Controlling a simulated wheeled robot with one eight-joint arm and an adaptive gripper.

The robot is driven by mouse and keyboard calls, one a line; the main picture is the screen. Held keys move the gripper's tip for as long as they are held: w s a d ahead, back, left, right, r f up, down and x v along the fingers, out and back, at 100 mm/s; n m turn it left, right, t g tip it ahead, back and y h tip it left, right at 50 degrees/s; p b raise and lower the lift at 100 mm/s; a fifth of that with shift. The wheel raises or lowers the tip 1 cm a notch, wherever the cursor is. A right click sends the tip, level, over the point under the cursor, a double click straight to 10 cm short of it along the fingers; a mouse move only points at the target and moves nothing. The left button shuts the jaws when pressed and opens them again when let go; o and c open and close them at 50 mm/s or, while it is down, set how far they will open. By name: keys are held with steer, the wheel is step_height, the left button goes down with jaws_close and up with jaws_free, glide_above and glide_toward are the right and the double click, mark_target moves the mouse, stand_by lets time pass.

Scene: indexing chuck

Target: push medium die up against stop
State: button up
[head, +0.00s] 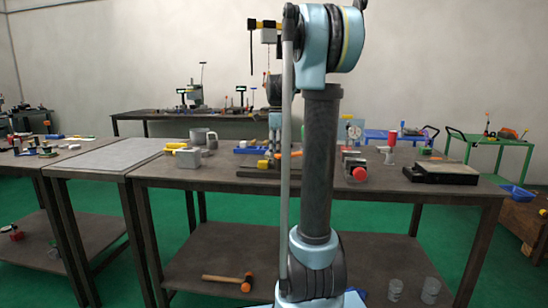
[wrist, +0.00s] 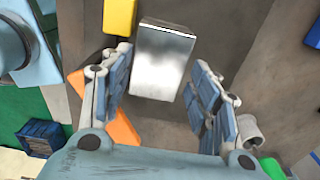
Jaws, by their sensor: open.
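A shiny silver block, which looks like a die (wrist: 164,60), lies between the fingers of my open gripper (wrist: 160,62) in the wrist view. Gaps show between the block and both fingers, and I cannot tell whether either finger touches it. In the head view my gripper (head: 275,125) points down over the middle of the main bench, partly behind my own arm. The block is not clear in the head view. I cannot tell which part is the stop.

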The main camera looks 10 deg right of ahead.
steer(key=shift+f, duration=1.2)
jaws_close()
steer(key=shift+s+a, duration=0.2)
steer(key=shift+s, duration=0.4)
steer(key=shift+o, duration=1.6)
jaws_free()
steer(key=shift+r, duration=0.1)
